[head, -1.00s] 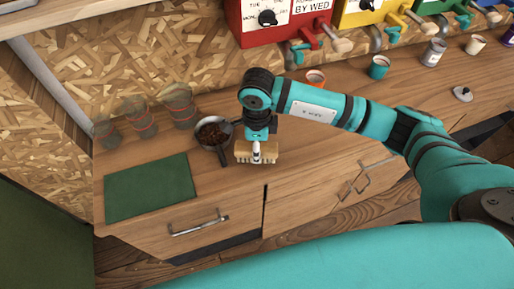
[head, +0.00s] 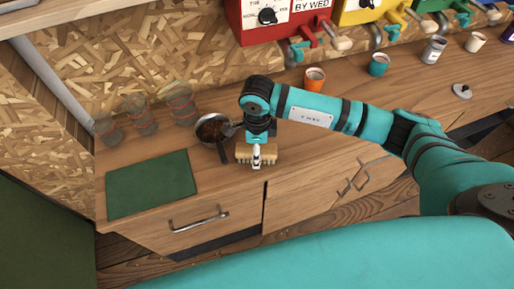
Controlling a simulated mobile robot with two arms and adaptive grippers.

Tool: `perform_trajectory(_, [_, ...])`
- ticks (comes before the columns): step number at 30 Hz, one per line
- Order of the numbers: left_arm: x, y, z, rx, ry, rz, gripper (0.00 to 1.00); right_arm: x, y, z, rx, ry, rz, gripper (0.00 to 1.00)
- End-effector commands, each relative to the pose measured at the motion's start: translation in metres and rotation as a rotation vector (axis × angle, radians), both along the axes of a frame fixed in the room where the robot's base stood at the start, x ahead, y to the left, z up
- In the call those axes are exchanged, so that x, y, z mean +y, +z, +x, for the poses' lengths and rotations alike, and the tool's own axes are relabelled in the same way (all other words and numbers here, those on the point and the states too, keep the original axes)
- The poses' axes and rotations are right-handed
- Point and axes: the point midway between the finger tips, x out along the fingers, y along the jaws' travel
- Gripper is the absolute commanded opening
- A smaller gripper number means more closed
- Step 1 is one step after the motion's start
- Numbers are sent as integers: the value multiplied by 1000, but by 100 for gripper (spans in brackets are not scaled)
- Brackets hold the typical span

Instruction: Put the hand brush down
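The hand brush (head: 268,154) has a pale wooden back with bristles below it. It is in the head view, at the front edge of the wooden counter (head: 330,126), right of the pan. My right gripper (head: 257,160) comes down over the brush from above, and its fingers are at the brush's middle. It appears shut on the brush. I cannot tell whether the bristles touch the counter. My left gripper is not in view.
A pan of dark beans (head: 212,130) stands close left of the brush. A green mat (head: 150,186) lies bare at the left. Glass jars (head: 180,105) stand behind it. An orange cup (head: 314,79) and a teal cup (head: 378,65) stand at the back, below colored dispensers (head: 285,20).

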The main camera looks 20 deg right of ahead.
Motion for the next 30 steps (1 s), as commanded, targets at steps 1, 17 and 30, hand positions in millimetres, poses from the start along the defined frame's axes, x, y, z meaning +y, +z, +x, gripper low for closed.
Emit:
perform_trajectory(1, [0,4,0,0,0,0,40,0,3,0,0,0,0,66])
perform_trajectory(17, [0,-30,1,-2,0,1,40,0,97,1,-5,1,0,66])
perform_trajectory(30, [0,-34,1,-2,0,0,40,0,123,0,0,0,0,66])
